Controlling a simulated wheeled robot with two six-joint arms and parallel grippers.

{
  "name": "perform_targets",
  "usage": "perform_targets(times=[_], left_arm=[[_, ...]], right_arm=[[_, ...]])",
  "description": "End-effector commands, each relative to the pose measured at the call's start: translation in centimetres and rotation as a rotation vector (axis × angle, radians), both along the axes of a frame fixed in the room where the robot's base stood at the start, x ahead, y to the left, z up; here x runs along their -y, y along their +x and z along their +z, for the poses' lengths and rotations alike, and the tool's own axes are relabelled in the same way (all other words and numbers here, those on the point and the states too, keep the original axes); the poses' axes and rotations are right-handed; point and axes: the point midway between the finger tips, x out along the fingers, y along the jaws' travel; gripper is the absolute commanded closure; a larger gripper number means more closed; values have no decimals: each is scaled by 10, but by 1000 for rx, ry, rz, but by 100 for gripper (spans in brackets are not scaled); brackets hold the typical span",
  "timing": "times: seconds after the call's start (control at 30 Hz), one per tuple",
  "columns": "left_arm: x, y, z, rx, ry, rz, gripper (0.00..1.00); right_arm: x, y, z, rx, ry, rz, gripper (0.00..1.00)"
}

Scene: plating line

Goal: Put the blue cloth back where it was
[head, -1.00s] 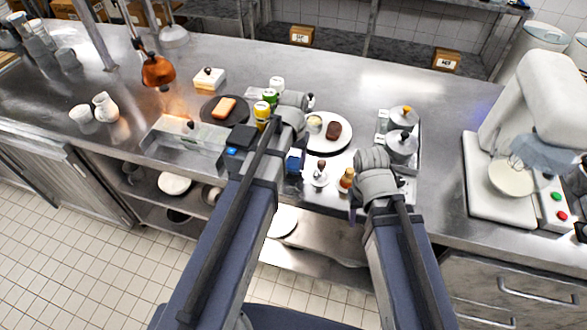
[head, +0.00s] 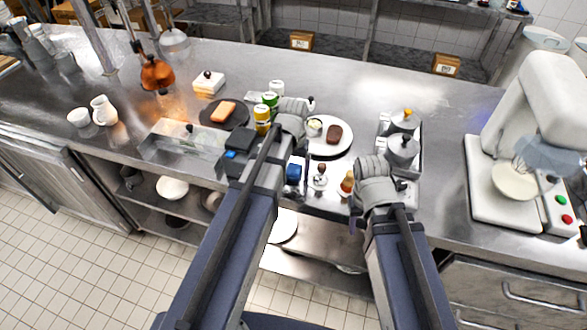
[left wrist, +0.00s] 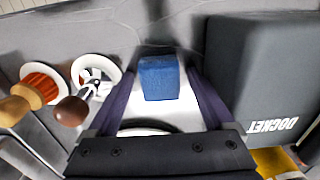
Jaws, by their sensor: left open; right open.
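The blue cloth (head: 293,173) is a small folded block near the front edge of the counter, just right of my left forearm. In the left wrist view the cloth (left wrist: 159,78) lies between the fingers of my left gripper (left wrist: 160,88), which is open with a finger on either side; I cannot tell whether they touch it. A pale surface shows under the cloth. In the head view the left fingers are mostly hidden by my arm. My right gripper (head: 358,207) is open at the counter's front edge, partly hidden by its wrist, away from the cloth.
The dark docket box (left wrist: 262,75) stands close beside the left gripper. On the other side are a wooden-handled tool (left wrist: 75,108) and an orange-topped item (left wrist: 38,85).

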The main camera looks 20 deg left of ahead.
Motion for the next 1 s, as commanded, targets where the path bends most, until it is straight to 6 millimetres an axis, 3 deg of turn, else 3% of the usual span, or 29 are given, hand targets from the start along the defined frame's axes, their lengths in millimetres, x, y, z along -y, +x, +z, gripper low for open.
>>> perform_targets(times=[0.37,1.0], left_arm=[[0,0,16,0,0,0,14],[0,0,110,0,0,0,14]], right_arm=[[0,0,16,0,0,0,50],[0,0,110,0,0,2,50]])
